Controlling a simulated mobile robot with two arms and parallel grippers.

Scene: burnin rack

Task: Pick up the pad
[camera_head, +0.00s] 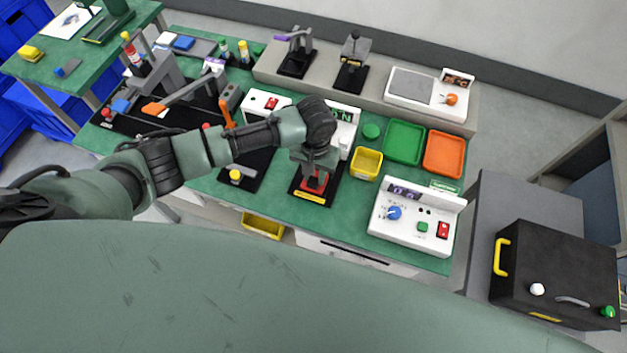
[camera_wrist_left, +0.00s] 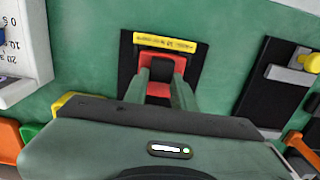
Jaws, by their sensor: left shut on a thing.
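The pad appears to be the red piece (camera_head: 315,184) at a black plate (camera_head: 302,192) with a yellow label, near the front edge of the green bench. My left gripper (camera_head: 317,178) reaches down over the plate and is shut on the red piece. In the left wrist view the two fingers (camera_wrist_left: 165,85) come down on the red piece (camera_wrist_left: 178,60), which shows around and between them. The gripper hides part of it. I cannot tell whether it touches the plate. My right gripper is not in view.
A yellow bin (camera_head: 367,163) stands just right of the gripper, with green (camera_head: 404,141) and orange (camera_head: 444,154) trays beyond. A white control box (camera_head: 416,219) with a blue knob stands at the bench's right end. Another black plate (camera_head: 247,170) lies to the left.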

